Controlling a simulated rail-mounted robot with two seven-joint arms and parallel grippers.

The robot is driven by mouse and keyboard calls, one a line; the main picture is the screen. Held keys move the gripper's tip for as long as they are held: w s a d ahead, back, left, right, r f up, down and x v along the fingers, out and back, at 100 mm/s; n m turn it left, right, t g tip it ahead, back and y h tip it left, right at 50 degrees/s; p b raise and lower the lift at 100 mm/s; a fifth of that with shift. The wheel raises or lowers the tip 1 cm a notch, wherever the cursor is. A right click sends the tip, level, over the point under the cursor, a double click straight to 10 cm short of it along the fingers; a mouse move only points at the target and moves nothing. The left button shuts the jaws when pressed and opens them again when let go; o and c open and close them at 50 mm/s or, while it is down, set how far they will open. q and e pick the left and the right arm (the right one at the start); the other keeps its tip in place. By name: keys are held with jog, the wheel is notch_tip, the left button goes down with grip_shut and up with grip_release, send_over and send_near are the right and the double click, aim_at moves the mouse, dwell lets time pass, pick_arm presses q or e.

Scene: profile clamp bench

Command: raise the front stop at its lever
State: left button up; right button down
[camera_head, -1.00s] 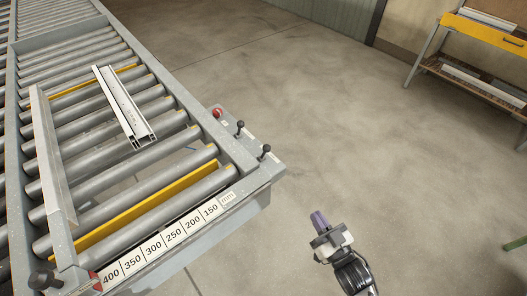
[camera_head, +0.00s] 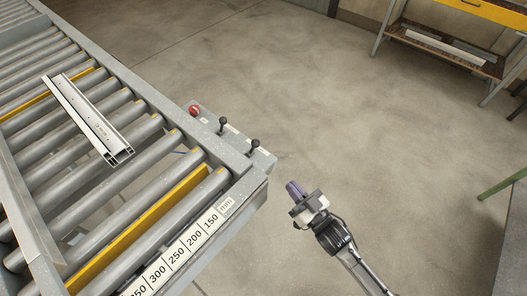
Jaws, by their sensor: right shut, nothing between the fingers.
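The front stop is likely the yellow bar (camera_head: 140,231) between the rollers near the bench's front end; whether it stands above them is hard to tell. Two black-knobbed levers stand on a grey panel at the bench's right side: a nearer lever (camera_head: 254,146) and a farther lever (camera_head: 222,125). Their labels are too small to read. My right gripper (camera_head: 293,188), with purple fingertips, is shut and empty. It is over the floor to the right of and below the nearer lever in the picture, apart from it. My left gripper is out of view.
An aluminium profile (camera_head: 88,120) lies on the rollers. A red button (camera_head: 194,110) is on the panel beyond the levers. A scale strip (camera_head: 185,247) runs along the front edge. A second yellow bar (camera_head: 40,98) lies farther back.

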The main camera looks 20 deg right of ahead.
jog(key=b, duration=0.1)
send_near(253, 149)
jog(key=w+r, duration=0.2)
jog(key=w, duration=0.1)
jog(key=w+r, duration=0.2)
jog(key=shift+w+a+r, duration=0.1)
jog(key=shift+w+a, duration=0.1)
jog(key=shift+a, duration=0.1)
